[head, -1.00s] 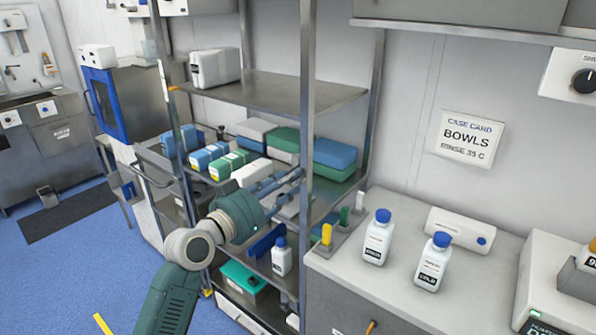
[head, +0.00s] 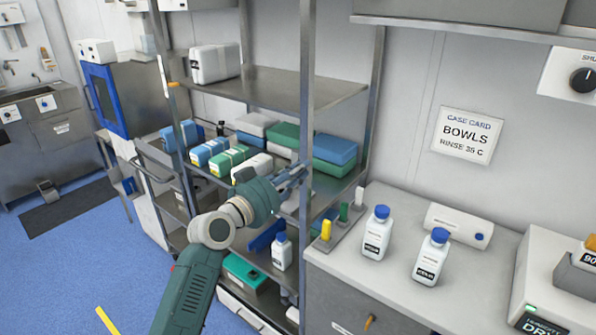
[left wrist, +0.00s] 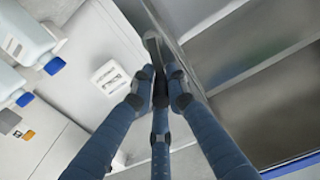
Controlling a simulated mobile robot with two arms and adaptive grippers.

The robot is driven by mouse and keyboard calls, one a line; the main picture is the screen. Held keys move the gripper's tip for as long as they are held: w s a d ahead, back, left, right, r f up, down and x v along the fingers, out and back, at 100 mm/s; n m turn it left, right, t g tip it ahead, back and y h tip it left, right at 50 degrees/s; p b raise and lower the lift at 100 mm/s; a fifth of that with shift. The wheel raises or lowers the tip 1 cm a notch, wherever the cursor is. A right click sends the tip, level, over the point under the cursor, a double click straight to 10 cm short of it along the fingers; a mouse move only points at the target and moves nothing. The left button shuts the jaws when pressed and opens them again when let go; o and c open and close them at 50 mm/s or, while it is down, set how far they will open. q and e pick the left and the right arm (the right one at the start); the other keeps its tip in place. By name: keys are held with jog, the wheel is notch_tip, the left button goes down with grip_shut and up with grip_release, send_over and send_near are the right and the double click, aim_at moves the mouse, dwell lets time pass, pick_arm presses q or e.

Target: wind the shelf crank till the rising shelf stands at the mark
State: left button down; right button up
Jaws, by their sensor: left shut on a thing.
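My left gripper (head: 295,174) is at the front right post of the steel rack (head: 306,110). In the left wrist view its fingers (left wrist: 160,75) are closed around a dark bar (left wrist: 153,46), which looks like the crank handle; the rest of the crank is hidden. The shelf with blue, green and white boxes (head: 232,160) sits at mid-height in the rack, partly behind my arm. I cannot tell for sure which shelf is the rising one. A small orange tag (head: 172,85) on the left post may be the mark. My right gripper is not in view.
A counter (head: 400,210) stands right of the rack, with two blue-capped bottles (head: 377,232) and a stand with coloured pegs (head: 342,222). A bottle (head: 281,252) and a teal box (head: 243,270) sit low in the rack. Blue floor is free at the left.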

pick_arm(q)
jog(key=shift+w+a+r+n, duration=0.15)
jog(key=shift+a+r+n, duration=0.1)
jog(key=shift+n, duration=0.35)
jog(key=shift+w+a+n, duration=0.1)
jog(key=shift+a+n, duration=0.05)
jog(key=shift+n, duration=0.25)
jog(key=shift+w+a+r+n, duration=0.1)
jog(key=shift+w+a+n, duration=0.1)
jog(key=shift+n, duration=0.4)
jog(key=shift+w+a+r+n, duration=0.1)
jog(key=shift+a+n, duration=0.1)
jog(key=shift+n, duration=0.4)
jog(key=shift+w+a+f+n, duration=0.4)
jog(key=shift+a+n, duration=0.1)
jog(key=shift+n, duration=1.45)
jog(key=shift+w+a+f+n, duration=0.3)
jog(key=shift+a+f+n, duration=0.2)
jog(key=shift+n, duration=1.4)
jog(key=shift+w+a+f+n, duration=0.35)
jog(key=shift+a+n, duration=0.2)
jog(key=shift+n, duration=1.4)
jog(key=shift+f, duration=0.25)
jog(key=c, duration=2)
grip_release()
jog(key=shift+o, duration=1.3)
jog(key=shift+a, duration=0.1)
